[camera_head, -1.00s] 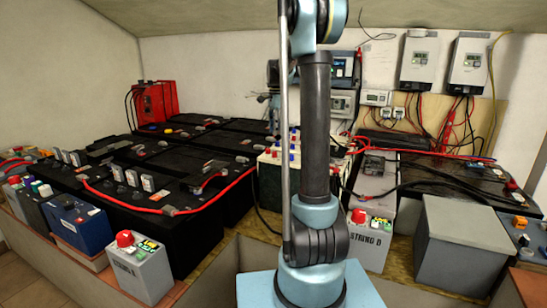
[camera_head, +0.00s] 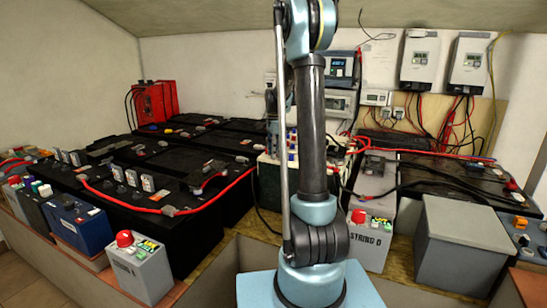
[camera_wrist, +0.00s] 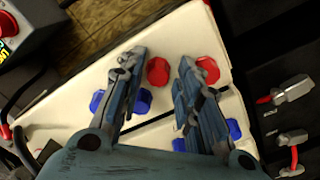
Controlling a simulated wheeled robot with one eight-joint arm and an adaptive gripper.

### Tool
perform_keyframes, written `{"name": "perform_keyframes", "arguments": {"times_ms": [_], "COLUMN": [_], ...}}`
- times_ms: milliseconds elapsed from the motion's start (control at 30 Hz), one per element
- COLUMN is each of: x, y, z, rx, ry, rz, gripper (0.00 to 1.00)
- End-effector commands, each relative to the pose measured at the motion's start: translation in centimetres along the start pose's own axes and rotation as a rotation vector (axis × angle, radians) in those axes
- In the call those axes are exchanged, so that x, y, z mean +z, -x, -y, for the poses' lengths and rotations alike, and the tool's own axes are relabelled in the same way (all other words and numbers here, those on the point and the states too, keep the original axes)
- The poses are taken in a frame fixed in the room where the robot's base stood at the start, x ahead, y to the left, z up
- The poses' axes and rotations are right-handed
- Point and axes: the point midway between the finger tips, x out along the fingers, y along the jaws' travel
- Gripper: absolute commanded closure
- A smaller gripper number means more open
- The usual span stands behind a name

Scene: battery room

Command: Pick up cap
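Several red and blue caps sit on the white battery top (camera_wrist: 60,98) in the wrist view. A red cap (camera_wrist: 158,71) shows between my fingertips, and another red cap (camera_wrist: 208,69) is by the right finger. Blue caps (camera_wrist: 142,100) lie beside the left finger and right of the right finger (camera_wrist: 233,129). My gripper (camera_wrist: 158,62) is open over the caps, with nothing held; its height above them is hard to judge. In the head view the white battery (camera_head: 268,172) stands behind my arm, which hides much of it and the gripper.
A grey battery with a red knob (camera_head: 370,240) and a grey box (camera_head: 460,245) stand right of my arm. Black batteries with red cables (camera_head: 165,208) fill the left.

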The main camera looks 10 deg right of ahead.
Motion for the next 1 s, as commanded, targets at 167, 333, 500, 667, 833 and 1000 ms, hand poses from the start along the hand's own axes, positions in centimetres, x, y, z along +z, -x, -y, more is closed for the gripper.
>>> {"name": "perform_keyframes", "arguments": {"times_ms": [167,333,500,667,833,1000], "x": [0.0,0.0,0.0,0.0,0.0,0.0], "y": [-0.1,-0.1,-0.1,-0.1,0.6,3.0], "z": [0.0,0.0,0.0,0.0,0.0,-0.1], "rx": [0.0,0.0,0.0,0.0,0.0,0.0], "ry": [0.0,0.0,0.001,0.001,0.001,0.001], "rz": [0.0,0.0,0.0,0.0,0.0,0.0], "gripper": [0.69,0.83,0.88,0.88,0.88,0.88]}}
